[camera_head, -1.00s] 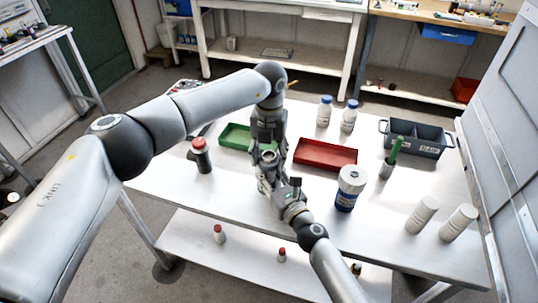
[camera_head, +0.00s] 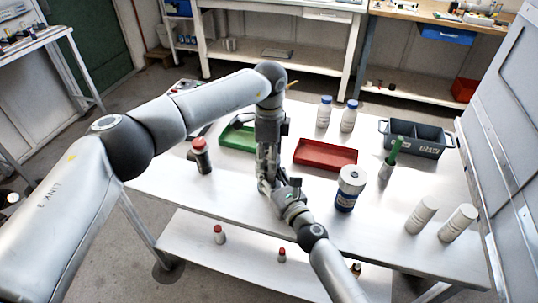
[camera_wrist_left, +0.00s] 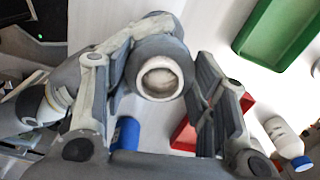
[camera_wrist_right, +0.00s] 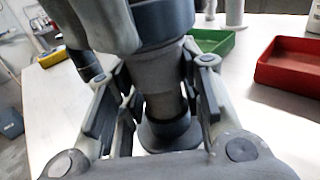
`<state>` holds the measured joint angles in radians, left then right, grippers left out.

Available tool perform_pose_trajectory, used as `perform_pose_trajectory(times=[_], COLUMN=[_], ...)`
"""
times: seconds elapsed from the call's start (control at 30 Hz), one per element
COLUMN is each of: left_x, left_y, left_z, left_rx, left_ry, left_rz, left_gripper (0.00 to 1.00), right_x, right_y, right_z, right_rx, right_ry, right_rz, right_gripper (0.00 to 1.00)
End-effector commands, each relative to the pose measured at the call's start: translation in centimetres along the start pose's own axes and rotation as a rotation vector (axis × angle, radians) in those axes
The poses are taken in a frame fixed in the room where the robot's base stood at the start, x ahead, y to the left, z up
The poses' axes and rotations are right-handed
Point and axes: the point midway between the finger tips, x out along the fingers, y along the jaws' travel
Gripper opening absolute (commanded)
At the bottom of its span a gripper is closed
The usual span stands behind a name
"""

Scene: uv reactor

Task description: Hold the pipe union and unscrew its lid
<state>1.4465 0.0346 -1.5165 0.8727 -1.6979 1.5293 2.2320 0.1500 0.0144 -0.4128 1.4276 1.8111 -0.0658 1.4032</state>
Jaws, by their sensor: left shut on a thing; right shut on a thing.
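The pipe union is a grey upright piece, mostly hidden between my grippers in the head view. The left wrist view looks down on its round top (camera_wrist_left: 160,76), a thick dark ring with a pale centre. My left gripper (camera_head: 266,172) comes from above, fingers shut on both sides of this top, which I take as the lid. In the right wrist view the union's body (camera_wrist_right: 160,78) is a grey cylinder with a flared dark foot, and a wider dark collar (camera_wrist_right: 166,22) above. My right gripper (camera_head: 274,189) is shut around the body from the front.
A green tray (camera_head: 228,145) and red tray (camera_head: 325,167) lie behind. A blue-and-white container (camera_head: 350,185) stands right, a dark red-capped bottle (camera_head: 201,158) left. The table front is clear.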

Motion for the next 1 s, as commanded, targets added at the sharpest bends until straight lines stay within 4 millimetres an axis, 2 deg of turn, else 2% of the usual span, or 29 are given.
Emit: perform_pose_trajectory(times=[0.2, 0.4, 0.57, 0.87, 0.9, 1.0], left_x=[-0.03, -0.05, -0.05, -0.05, -0.06, -0.05], left_y=[-0.04, -0.05, -0.06, -0.06, -0.07, -0.06], left_z=[0.03, 0.04, 0.05, 0.07, 0.07, 0.07], left_rx=[-0.348, -0.609, -0.7, -0.708, -0.708, -0.707], left_ry=[0.0, 0.001, 0.0, 0.0, 0.0, 0.0], left_rz=[-0.001, -0.001, -0.001, -0.001, -0.001, -0.001], left_gripper=[0.24, 0.24, 0.24, 0.24, 0.57, 0.7], right_x=[-0.06, -0.06, -0.06, -0.06, -0.06, -0.06], right_y=[-0.06, -0.05, -0.05, -0.03, -0.03, -0.03], right_z=[-0.17, -0.17, -0.17, -0.17, -0.17, -0.17], right_rx=[-0.001, -0.001, -0.001, -0.001, -0.001, -0.001], right_ry=[0.003, 0.003, 0.003, 0.003, 0.003, 0.003], right_rz=[-0.001, -0.001, -0.001, -0.001, -0.001, -0.001], right_gripper=[0.0, 0.0, 0.0, 0.0, 0.0, 0.0])
